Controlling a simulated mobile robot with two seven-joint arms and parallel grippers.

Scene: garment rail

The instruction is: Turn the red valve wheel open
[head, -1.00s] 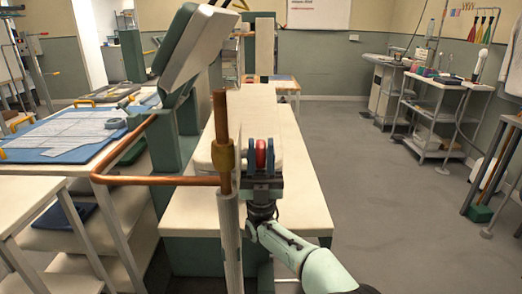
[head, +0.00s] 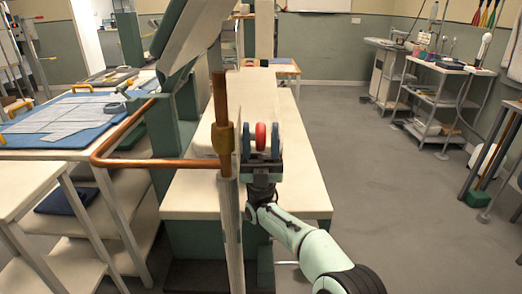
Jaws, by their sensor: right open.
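The red valve wheel (head: 260,136) shows edge-on in the head view, just right of the upright copper pipe with its brass fitting (head: 223,138). My right gripper (head: 261,143) comes up from below right. Its two blue-grey fingers stand apart, one on each side of the wheel, with a gap visible at least on the right. I cannot tell whether either finger touches the wheel. My left gripper is not in view.
A copper pipe (head: 150,163) runs left from the valve. A pale bench (head: 300,170) lies behind my gripper. A blue cutting mat (head: 60,122) is on the left table. The grey floor (head: 400,190) at right is clear.

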